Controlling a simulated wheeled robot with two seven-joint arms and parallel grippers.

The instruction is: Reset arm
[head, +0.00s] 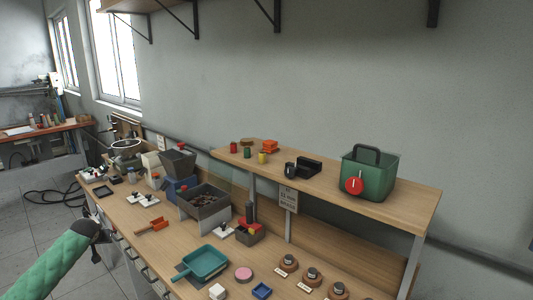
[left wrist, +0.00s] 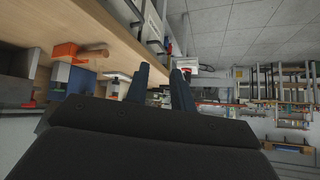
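My left arm, in a green padded sleeve, comes in from the lower left of the head view. My left gripper (head: 100,240) is beside the front edge of the workbench, over the drawer side and clear of the bench top. In the left wrist view its two dark fingers (left wrist: 162,80) stand apart with nothing between them. My right arm and right gripper are not in view.
The workbench (head: 128,208) holds an orange scoop (head: 151,226), a teal dustpan-like tray (head: 205,262), a grey bin (head: 203,200) and several small parts. A raised shelf (head: 330,188) carries a green box (head: 369,176). Floor (head: 35,222) lies open at the left.

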